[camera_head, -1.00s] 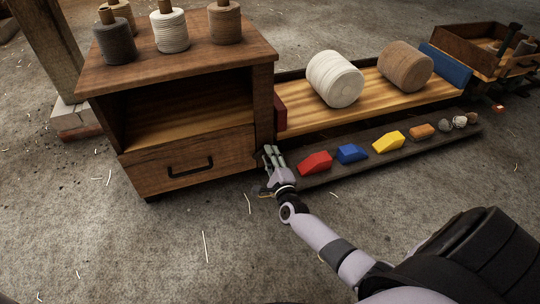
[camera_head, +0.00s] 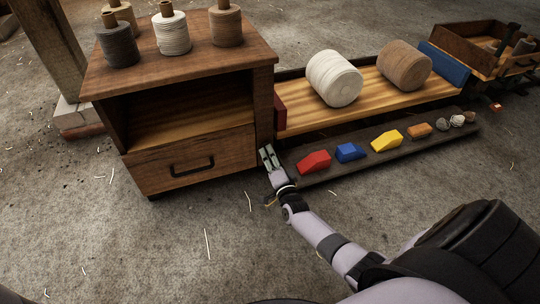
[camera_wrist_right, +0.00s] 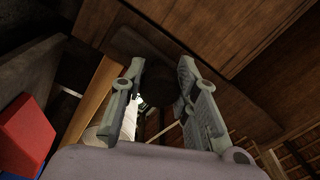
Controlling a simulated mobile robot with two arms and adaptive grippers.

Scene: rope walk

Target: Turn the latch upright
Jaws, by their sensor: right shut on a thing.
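My right gripper (camera_head: 268,155) is at the lower front right corner of the wooden cabinet (camera_head: 190,147). In the right wrist view its two fingers (camera_wrist_right: 160,76) are closed on a dark, shadowed piece (camera_wrist_right: 150,72), which appears to be the latch. This piece lies against dark brown wood, and a long dark bar runs slantwise behind the fingers. I cannot make out the latch's exact shape or angle; in the head view my gripper and the cabinet corner hide it. My left gripper is not in view.
A dark strip (camera_head: 330,175) on the floor right of my gripper carries red (camera_head: 314,161), blue (camera_head: 350,152) and yellow (camera_head: 386,141) blocks and smaller items. Behind it, a wooden bed holds two large spools (camera_head: 334,78). Several spools stand on the cabinet. The floor in front is clear.

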